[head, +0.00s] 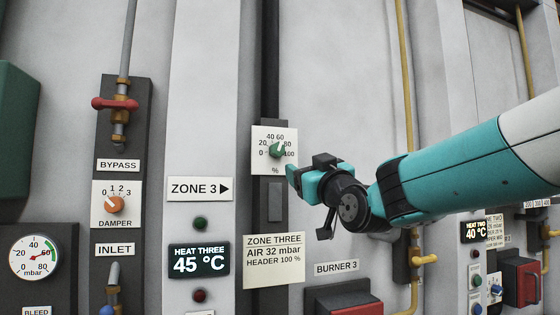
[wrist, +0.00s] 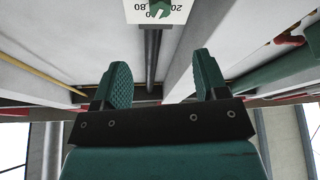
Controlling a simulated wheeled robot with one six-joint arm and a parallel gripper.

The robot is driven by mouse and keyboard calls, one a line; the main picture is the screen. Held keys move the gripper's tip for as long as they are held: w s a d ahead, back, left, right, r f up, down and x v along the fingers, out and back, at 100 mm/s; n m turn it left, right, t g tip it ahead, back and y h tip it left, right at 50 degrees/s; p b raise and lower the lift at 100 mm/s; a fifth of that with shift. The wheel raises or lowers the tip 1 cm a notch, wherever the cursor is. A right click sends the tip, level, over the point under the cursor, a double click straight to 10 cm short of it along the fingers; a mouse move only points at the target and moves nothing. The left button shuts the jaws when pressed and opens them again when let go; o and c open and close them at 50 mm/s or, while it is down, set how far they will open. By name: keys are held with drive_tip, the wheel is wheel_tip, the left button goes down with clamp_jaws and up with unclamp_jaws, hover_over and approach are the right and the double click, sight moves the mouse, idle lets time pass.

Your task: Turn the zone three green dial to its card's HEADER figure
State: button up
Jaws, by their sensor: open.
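The zone three green dial (head: 276,151) sits on a white scale plate (head: 259,167) marked in %, with figures including 20, 40, 60 and 100. Its pale pointer line leans up and right, seemingly between 60 and 100; the exact reading is hard to tell. The card (head: 273,279) below reads ZONE THREE, AIR 32 mbar, HEADER 100 %. My gripper (head: 293,180) is just right of and below the dial, apart from it. In the wrist view, my gripper (wrist: 162,75) is open and empty, and the dial (wrist: 160,8) shows at the top edge, partly cut off.
A ZONE 3 sign (head: 200,189) and a HEAT THREE display (head: 199,260) reading 45 °C are to the left. An orange damper dial (head: 115,204) and red bypass valve (head: 115,104) are farther left. A burner 3 box (head: 343,299) lies below my arm. A yellow pipe (head: 405,70) runs behind.

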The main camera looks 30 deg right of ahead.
sight(279, 151)
drive_tip(key=p+x, duration=0.9)
drive_tip(key=x, duration=0.4)
drive_tip(key=shift+w+r, duration=0.3)
drive_tip(key=shift+r, duration=0.05)
drive_tip(key=shift+w+d+p, duration=0.15)
drive_tip(key=shift+w+p, duration=0.3)
drive_tip(key=shift+w, duration=0.1)
drive_tip(key=c, duration=0.9)
drive_tip(key=shift+c, duration=0.2)
drive_tip(key=shift+m+b, duration=0.3)
drive_tip(key=shift+b, duration=0.2)
